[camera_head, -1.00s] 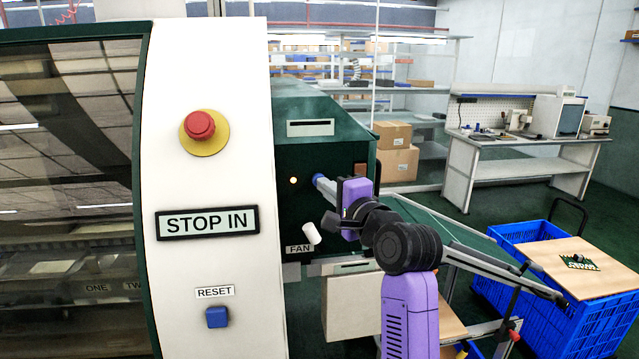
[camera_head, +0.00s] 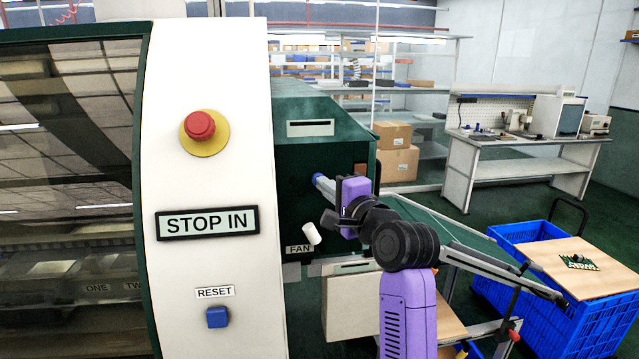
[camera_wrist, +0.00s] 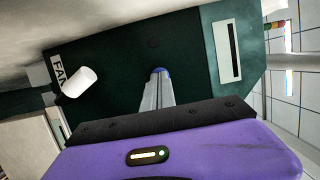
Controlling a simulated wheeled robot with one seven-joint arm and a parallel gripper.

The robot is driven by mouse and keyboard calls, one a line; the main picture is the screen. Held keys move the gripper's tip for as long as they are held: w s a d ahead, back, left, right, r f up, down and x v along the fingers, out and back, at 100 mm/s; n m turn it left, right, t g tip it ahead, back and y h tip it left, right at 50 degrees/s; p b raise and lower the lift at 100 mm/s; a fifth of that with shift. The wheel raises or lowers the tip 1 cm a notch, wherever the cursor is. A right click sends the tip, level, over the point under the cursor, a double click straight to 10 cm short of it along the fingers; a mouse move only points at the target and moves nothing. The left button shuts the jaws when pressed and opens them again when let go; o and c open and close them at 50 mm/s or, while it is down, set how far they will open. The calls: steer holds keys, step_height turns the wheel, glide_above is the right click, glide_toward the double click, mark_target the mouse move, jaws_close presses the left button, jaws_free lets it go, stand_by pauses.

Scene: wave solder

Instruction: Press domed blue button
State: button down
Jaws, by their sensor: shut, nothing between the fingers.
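The blue button (camera_wrist: 159,70) shows as a small rounded blue cap on the dark green machine face in the wrist view, right at my fingertips and partly hidden by them. In the head view, blue (camera_head: 318,178) shows at the tip of my fingers. My gripper (camera_wrist: 157,80) is shut and empty, its grey fingers pointing at the face. It appears to touch the button, but I cannot tell how far the button is pushed in.
A white FAN lever (camera_head: 311,233) sticks out below my fingers. A blue crate (camera_head: 590,310) stands right.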

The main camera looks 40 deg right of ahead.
stand_by(0.3)
steer(key=s+a+p, duration=0.1)
steer(key=s+a, duration=0.2)
steer(key=s, duration=0.2)
steer(key=shift+a, duration=0.2)
stand_by(0.4)
steer(key=v, duration=0.7)
steer(key=shift+s, duration=0.4)
steer(key=shift+a, duration=0.1)
